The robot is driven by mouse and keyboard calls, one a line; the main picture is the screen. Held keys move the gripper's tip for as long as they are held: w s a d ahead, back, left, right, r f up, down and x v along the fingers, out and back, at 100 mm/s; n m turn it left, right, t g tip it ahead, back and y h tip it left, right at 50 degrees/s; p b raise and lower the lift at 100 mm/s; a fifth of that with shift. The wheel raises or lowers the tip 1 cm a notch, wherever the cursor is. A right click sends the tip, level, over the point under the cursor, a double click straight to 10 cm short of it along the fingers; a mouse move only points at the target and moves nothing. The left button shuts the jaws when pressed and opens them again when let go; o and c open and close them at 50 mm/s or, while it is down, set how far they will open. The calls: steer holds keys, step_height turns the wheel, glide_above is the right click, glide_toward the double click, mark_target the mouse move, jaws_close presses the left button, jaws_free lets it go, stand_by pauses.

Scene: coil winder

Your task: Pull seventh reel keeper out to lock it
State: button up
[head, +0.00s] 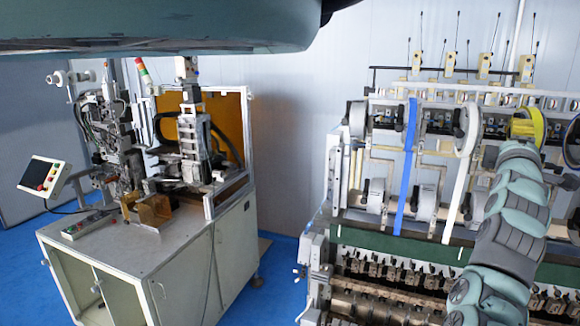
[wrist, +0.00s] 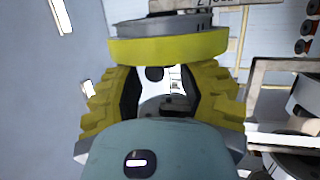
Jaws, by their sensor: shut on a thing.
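A yellow-rimmed reel (wrist: 168,47) with a grey face fills the top of the wrist view. In the head view the yellow reel (head: 527,125) sits high on the winder at the right. My gripper (wrist: 165,68) reaches up to this reel, with one yellow ribbed finger on each side. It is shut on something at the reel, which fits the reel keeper. The fingertips and the keeper are mostly hidden by the rim, so I cannot tell how far out the keeper stands. In the head view my arm covers the gripper.
The winder carries other reels, among them one with a blue band (head: 406,160) and one with a white band (head: 461,170). A rail (head: 455,88) and upright wires stand above them. A white machine cabinet (head: 150,255) stands at the left, with blue floor between.

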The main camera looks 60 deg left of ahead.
steer(key=shift+d+r, duration=0.35)
steer(key=shift+r, duration=0.05)
steer(key=shift+s+d+b, duration=0.1)
steer(key=shift+b, duration=0.2)
steer(key=shift+c, duration=0.4)
steer(key=shift+s+d+b, duration=0.25)
steer(key=shift+s+b, duration=0.05)
steer(key=shift+b, duration=0.1)
jaws_close()
steer(key=shift+s+d+b, duration=0.2)
steer(key=shift+s+b, duration=0.35)
steer(key=shift+s, duration=0.05)
steer(key=shift+o, duration=0.3)
jaws_free()
steer(key=shift+a+r, duration=0.1)
steer(key=shift+o, duration=1.2)
steer(key=shift+f, duration=0.2)
